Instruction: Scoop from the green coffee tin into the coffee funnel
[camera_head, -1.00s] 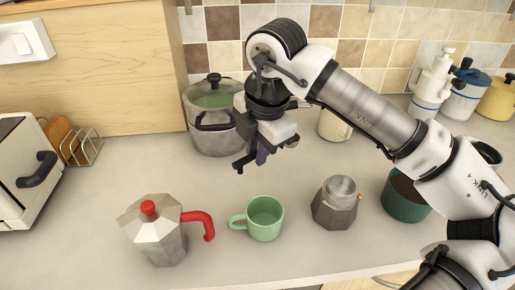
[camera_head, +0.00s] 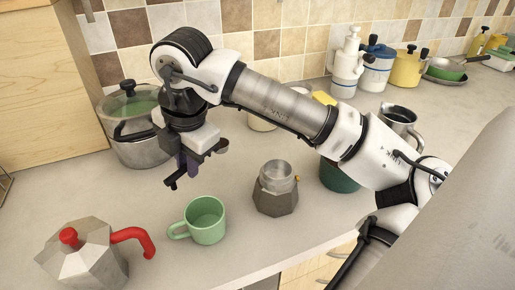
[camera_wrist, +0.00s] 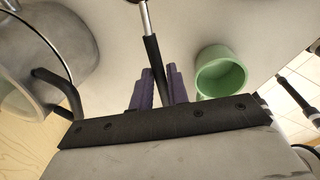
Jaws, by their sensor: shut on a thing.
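My gripper (camera_head: 188,168) hangs above the counter between the steel pot and the light green mug. In the wrist view its purple fingers (camera_wrist: 158,88) are shut on the black handle of a scoop (camera_wrist: 155,62). The scoop's metal stem runs out of the top of that view. A small cup at its end (camera_head: 222,146) shows beside the gripper in the head view; its contents cannot be told. The dark green coffee tin (camera_head: 338,180) stands to the right, mostly hidden behind my arm. The metal coffee funnel (camera_head: 277,169) sits on the grey moka pot base (camera_head: 275,200).
The light green mug (camera_head: 206,222) stands just left of the moka base. The moka pot top with red handle (camera_head: 85,262) is at the front left. The lidded steel pot (camera_head: 143,150) is behind my gripper. Jars and a metal jug (camera_head: 400,118) stand at the right.

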